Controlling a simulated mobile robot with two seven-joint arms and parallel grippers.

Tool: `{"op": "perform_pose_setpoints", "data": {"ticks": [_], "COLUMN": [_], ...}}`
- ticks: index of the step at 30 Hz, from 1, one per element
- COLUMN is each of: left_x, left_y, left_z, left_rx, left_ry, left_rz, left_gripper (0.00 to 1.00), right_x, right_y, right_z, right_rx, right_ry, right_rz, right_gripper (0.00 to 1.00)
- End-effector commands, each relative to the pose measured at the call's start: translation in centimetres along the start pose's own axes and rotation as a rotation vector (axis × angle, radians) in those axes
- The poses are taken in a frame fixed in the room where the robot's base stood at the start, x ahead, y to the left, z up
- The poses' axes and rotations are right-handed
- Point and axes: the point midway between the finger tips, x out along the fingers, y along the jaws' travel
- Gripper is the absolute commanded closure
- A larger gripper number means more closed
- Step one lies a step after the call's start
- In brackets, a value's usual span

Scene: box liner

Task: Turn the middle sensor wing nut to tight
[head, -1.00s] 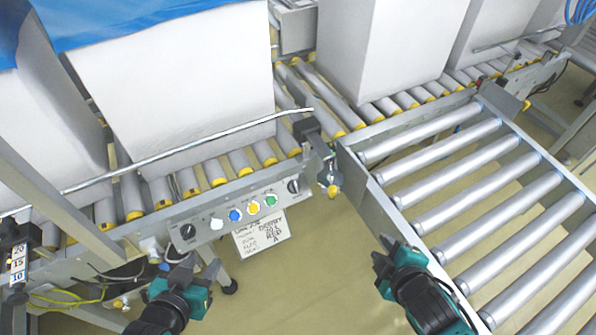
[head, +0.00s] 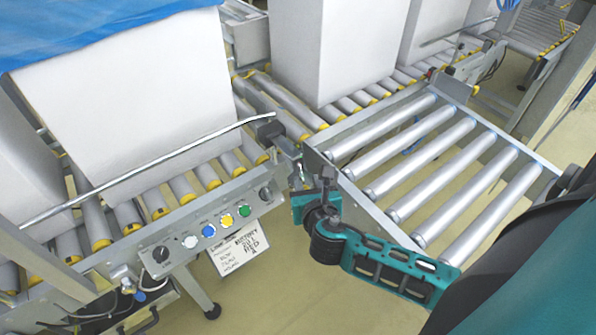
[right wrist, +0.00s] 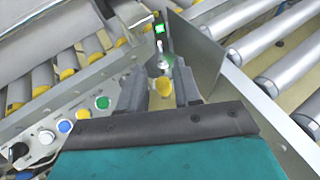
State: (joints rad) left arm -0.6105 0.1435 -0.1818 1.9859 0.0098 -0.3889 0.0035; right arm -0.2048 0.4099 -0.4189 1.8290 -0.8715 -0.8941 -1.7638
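The middle sensor bracket (head: 287,150) stands at the conveyor corner, to the right of the control panel. In the right wrist view it shows a green light (right wrist: 159,29) and a silver part below it.
The control panel (head: 180,248) with coloured buttons and a hanging paper note (head: 238,248) is left of my right gripper. A side roller conveyor (head: 440,165) and its metal side plate lie close on the right. Large white boxes (head: 130,90) stand on the main rollers.

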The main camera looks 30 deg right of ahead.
Motion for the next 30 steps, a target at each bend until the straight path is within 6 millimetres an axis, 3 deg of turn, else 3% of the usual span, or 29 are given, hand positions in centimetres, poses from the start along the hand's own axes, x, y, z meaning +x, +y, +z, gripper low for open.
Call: {"op": "perform_pose_setpoints", "data": {"ticks": [6,12,25,30], "left_x": [0.6,0.9,0.9,0.9], "left_y": [0.4,0.8,1.1,1.0], "left_z": [0.5,0.5,0.0,0.0], "left_rx": [-0.002,-0.003,-0.002,-0.002], "left_ry": [0.0,0.002,0.008,0.009], "left_rz": [0.011,0.021,0.029,0.027], "left_gripper": [0.57,0.57,0.57,0.57], "right_x": [4.8,7.4,8.3,8.3], "right_y": [0.0,0.0,0.0,0.0], "right_z": [-0.2,-0.1,0.0,-0.1], "right_rx": [0.003,0.003,0.004,0.004], "right_ry": [-0.001,0.001,0.002,0.002], "right_rz": [-0.001,-0.001,0.001,0.001], "right_gripper": [0.67,0.67,0.67,0.83]}}
